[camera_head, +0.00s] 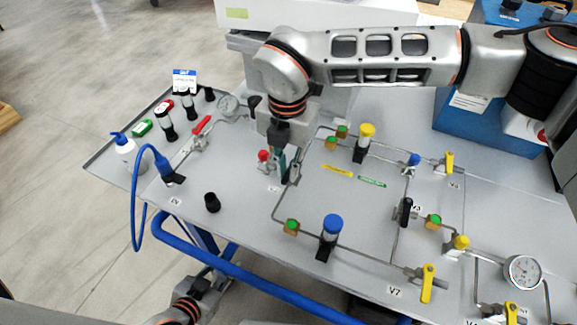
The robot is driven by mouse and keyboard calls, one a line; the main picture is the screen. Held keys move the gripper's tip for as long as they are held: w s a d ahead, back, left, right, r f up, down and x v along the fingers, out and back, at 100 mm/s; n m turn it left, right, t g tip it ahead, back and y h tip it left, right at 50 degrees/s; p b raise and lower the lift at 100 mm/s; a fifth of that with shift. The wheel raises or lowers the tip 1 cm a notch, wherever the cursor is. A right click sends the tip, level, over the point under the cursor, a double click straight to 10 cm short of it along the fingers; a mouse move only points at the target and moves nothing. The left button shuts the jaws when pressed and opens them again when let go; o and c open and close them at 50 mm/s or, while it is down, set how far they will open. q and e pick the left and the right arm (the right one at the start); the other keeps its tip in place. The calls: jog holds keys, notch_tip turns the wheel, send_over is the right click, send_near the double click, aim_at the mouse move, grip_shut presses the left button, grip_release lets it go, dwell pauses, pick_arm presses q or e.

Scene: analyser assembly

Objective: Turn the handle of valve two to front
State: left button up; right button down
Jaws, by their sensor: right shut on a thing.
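Valve two, a small inline valve on the thin pipe of the grey panel, is mostly hidden behind my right gripper (286,168). A small label (273,188), too small to read surely, lies beside it. The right gripper points down and is shut on the valve's handle (282,161), of which only a teal-green part shows between the dark fingers. The handle's exact direction is hard to tell. My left gripper (208,284) is low at the bottom edge, below the table and away from the valve; its finger opening is unclear.
A red knob (263,156) stands close left of the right gripper. A red-handled valve (201,125), a blue hose (137,205) and a squeeze bottle (127,151) are further left. A blue-capped cylinder (331,232) and yellow-handled valve (427,284) stand nearer the front.

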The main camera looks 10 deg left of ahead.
jog(key=shift+w+r, duration=0.1)
jog(key=c, duration=2.1)
grip_release()
notch_tip(320, 180, up, 12)
jog(key=shift+f, duration=0.1)
